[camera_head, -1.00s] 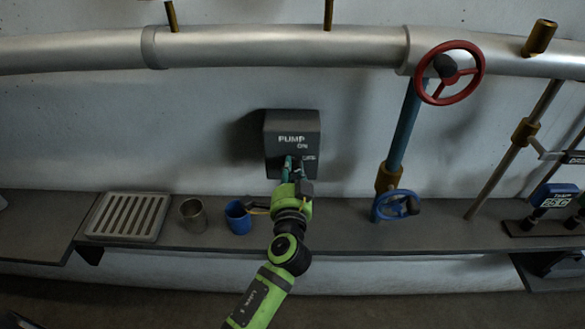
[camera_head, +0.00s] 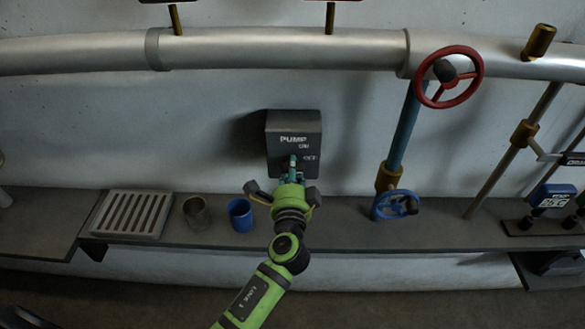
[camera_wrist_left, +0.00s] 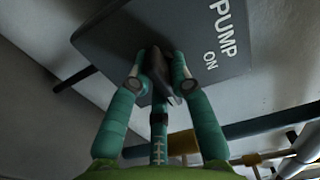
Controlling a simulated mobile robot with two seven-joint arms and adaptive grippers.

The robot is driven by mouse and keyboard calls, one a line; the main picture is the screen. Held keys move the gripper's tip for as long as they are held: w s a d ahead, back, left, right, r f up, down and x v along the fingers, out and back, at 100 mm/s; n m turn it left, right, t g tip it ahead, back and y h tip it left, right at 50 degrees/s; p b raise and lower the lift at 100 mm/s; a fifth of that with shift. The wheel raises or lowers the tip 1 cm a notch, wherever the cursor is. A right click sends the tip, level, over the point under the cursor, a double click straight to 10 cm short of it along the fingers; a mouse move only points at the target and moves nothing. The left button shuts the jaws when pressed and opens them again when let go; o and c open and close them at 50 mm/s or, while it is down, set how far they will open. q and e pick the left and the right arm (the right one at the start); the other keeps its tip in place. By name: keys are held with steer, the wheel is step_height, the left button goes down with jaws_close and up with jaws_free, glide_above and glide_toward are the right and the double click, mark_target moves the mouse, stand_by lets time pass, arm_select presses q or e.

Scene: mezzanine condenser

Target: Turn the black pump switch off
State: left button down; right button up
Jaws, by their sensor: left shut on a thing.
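The dark pump box (camera_head: 293,124) is on the wall, printed PUMP, ON above and OFF below. It fills the upper part of the left wrist view (camera_wrist_left: 225,68). The black switch lever (camera_wrist_left: 157,76) sticks out of its face. My left gripper (camera_head: 293,160) is at the lower front of the box. In the left wrist view its teal fingers (camera_wrist_left: 158,72) are on both sides of the lever, shut on it. In the head view the gripper hides the lever, so its exact setting is hard to tell. My right gripper is in neither current view.
A ledge (camera_head: 340,225) runs below the box. On it are a slotted grate (camera_head: 133,215), a brown cup (camera_head: 196,213) and a blue cup (camera_head: 240,215), close left of my wrist. Right are a blue valve wheel (camera_head: 395,205) and a red wheel (camera_head: 449,77) on pipes.

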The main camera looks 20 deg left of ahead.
stand_by(0.3)
arm_select(q)
steer(key=c, duration=1.1)
jaws_free()
steer(key=shift+d, duration=0.1)
steer(key=v, duration=1.2)
steer(key=shift+r, duration=0.1)
